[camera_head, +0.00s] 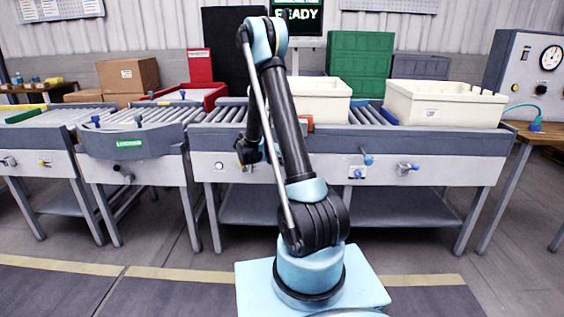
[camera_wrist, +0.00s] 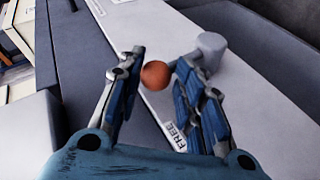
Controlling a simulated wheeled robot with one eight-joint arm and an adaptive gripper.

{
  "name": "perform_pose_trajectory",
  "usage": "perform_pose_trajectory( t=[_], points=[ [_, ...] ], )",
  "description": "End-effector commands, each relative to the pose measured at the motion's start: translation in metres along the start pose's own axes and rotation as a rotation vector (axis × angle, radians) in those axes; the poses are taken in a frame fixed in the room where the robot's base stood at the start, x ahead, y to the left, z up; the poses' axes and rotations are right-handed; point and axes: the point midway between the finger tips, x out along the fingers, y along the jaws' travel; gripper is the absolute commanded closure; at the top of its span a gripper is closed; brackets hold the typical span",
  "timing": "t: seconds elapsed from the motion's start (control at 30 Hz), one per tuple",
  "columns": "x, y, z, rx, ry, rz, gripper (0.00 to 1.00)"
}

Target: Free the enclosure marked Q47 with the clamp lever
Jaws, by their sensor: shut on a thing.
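In the wrist view my gripper (camera_wrist: 160,68) is shut on a round orange knob (camera_wrist: 155,75), which looks like the end of the clamp lever. The lever's shaft is hidden. A label reading FREE (camera_wrist: 174,135) lies below the knob, on a pale panel (camera_wrist: 245,85). A grey cylinder (camera_wrist: 212,45) stands just right of the fingers. In the head view my gripper (camera_head: 247,155) is at the front face of the middle conveyor, left of my arm. The knob cannot be made out there. I cannot read a Q47 mark anywhere.
Two cream bins (camera_head: 318,98) (camera_head: 440,105) stand on the roller conveyor (camera_head: 376,116). Green crates (camera_head: 358,62), a red bin (camera_head: 200,92) and cardboard boxes (camera_head: 128,74) are behind. Blue-handled levers (camera_head: 367,159) stick out from the front face at right. The floor in front is clear.

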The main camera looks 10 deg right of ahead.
Motion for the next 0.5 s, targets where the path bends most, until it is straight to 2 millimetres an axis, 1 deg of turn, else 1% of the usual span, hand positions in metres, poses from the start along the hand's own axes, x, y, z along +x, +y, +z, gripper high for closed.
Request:
perform_pose_trajectory(
  t=[0.03,0.17,0.5],
  points=[
    [0.0028,-0.0026,0.0006,-0.001,-0.004,-0.003,1.0],
    [0.0045,0.0004,0.001,-0.001,-0.003,0.008,1.0],
    [0.0036,0.0043,0.0016,0.002,0.0,0.011,1.0]
  ],
)
